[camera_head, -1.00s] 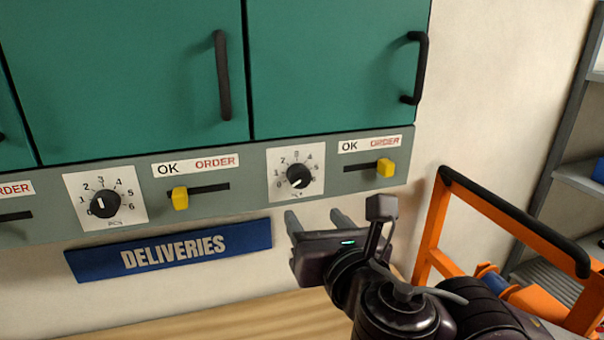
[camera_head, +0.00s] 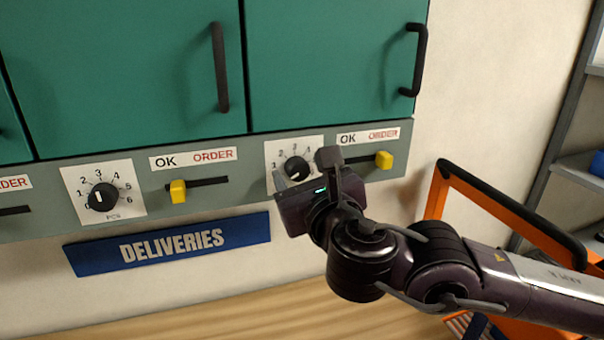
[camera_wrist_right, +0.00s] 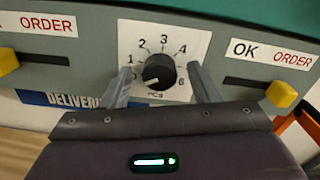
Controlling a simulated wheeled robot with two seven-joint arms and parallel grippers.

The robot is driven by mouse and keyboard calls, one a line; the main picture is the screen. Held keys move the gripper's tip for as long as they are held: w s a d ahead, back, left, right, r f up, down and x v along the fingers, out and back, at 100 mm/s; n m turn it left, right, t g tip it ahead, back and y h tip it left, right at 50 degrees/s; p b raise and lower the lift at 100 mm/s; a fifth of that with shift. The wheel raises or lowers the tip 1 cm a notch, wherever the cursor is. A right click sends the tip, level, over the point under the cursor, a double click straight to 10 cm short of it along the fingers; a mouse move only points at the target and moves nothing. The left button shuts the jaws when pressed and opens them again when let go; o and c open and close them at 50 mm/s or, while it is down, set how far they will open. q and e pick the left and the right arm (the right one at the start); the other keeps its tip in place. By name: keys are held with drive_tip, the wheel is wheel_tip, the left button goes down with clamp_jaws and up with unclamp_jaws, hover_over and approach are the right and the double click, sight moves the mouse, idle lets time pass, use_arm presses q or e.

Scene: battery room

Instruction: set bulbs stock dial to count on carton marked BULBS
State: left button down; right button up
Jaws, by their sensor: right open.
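My right gripper (camera_head: 300,178) is in front of the right-hand stock dial (camera_head: 295,166) on the grey strip under the teal cabinet. In the right wrist view its open fingers (camera_wrist_right: 160,72) stand on either side of the black knob (camera_wrist_right: 158,70), with gaps visible. The knob's white mark points lower left, near 0, on a white plate numbered up to 6. A second dial (camera_head: 103,197) sits further left; its white mark is too small to read surely. No dial in view carries the word BULBS, and the carton marked BULBS is not in view. My left gripper is not in view.
Yellow sliders (camera_head: 178,191) and (camera_head: 384,160) sit on OK/ORDER slots beside the dials. A blue DELIVERIES sign (camera_head: 168,244) hangs below, above a wooden surface (camera_head: 220,318). An orange frame with a black bar (camera_head: 510,215) and grey shelving (camera_head: 570,140) stand at right.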

drive_tip(key=c, duration=1)
drive_tip(key=shift+o, duration=0.2)
drive_tip(key=shift+m, duration=0.3)
